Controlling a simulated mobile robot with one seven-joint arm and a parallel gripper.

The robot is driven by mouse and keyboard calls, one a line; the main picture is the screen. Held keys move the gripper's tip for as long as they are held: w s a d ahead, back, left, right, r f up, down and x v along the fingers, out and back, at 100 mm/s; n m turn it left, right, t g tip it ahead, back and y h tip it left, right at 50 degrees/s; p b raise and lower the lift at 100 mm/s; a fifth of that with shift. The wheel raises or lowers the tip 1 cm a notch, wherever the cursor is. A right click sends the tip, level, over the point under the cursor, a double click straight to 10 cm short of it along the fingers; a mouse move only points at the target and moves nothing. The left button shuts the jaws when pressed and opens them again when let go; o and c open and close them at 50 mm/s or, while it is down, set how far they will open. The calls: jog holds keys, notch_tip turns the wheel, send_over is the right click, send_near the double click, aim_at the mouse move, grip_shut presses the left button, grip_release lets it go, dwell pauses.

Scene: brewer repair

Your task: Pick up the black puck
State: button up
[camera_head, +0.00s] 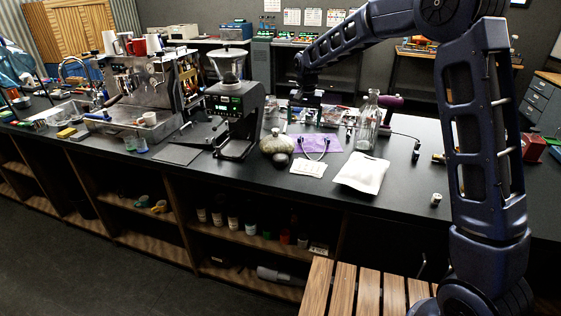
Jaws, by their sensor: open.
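I cannot pick out the black puck for certain; on the dark counter (240,175) it may be hidden or too small to tell. My gripper (305,122) points down over the counter's middle, left of a clear glass bottle (367,125) and behind a purple cloth (318,143). Its jaws are open, and their tips are small and dark among cluttered parts. Whether it touches anything there is unclear. A small dark object (416,151) stands right of the bottle, but I cannot tell what it is.
A black grinder (237,115) and a steel espresso machine (145,90) stand to the left. A small metal cylinder (436,199) stands at right. A slatted wooden bench (343,288) is below.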

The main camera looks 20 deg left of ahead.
send_over(280, 156)
notch_tip(280, 156, down, 6)
jog(key=f, duration=0.5)
jog(key=shift+s+a+f, duration=0.2)
jog(key=shift+s+f, duration=0.15)
jog(key=shift+f, duration=0.05)
jog(key=shift+w+d+f, duration=0.15)
jog(key=shift+d+f, duration=0.05)
jog(key=shift+f, duration=1.15)
jog(key=shift+w+d+f, duration=0.1)
jog(key=shift+d+f, duration=0.05)
jog(key=shift+f, duration=1.2)
jog(key=c, duration=1.3)
jog(key=shift+o, duration=0.2)
jog(key=shift+r, duration=0.1)
